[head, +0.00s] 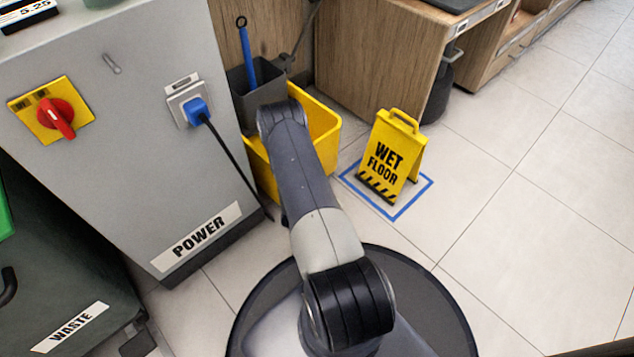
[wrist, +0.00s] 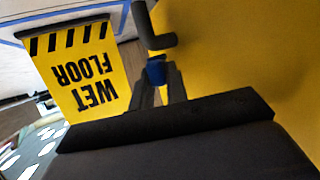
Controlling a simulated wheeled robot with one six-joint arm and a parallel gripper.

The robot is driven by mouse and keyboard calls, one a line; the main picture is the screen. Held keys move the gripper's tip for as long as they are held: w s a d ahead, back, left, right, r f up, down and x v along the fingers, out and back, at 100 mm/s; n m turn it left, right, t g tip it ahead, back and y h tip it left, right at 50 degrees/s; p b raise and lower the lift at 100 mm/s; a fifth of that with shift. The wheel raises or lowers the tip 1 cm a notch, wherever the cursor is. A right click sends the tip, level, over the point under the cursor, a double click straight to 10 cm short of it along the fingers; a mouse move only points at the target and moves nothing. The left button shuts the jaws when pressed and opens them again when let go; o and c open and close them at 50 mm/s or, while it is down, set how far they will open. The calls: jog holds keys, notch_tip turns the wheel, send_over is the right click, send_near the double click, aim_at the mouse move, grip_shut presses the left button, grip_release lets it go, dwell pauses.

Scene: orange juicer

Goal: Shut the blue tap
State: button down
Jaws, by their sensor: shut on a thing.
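In the wrist view, the blue tap (wrist: 156,71) shows as a small blue piece between my fingertips. My gripper (wrist: 158,80) is shut on it, and the fingers hide part of it. A dark bent pipe (wrist: 153,28) lies just beyond the tap, in front of the yellow bucket wall (wrist: 235,45). In the head view, the yellow bucket (head: 322,130) stands beside the grey power cabinet. My arm covers its middle, and the tap and my fingers are hidden there. Whether the tap is turned open or shut cannot be told.
A yellow wet floor sign (head: 392,158) stands right of the bucket on a blue floor outline (head: 400,213). The power cabinet (head: 140,180) with a red switch (head: 57,117) and a blue plug (head: 196,111) is at left. The tiled floor at right is clear.

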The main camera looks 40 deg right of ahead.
dwell(0.3)
jog(key=c, duration=1.4)
grip_release()
jog(key=shift+s+n+t, duration=0.1)
jog(key=shift+n+t, duration=0.2)
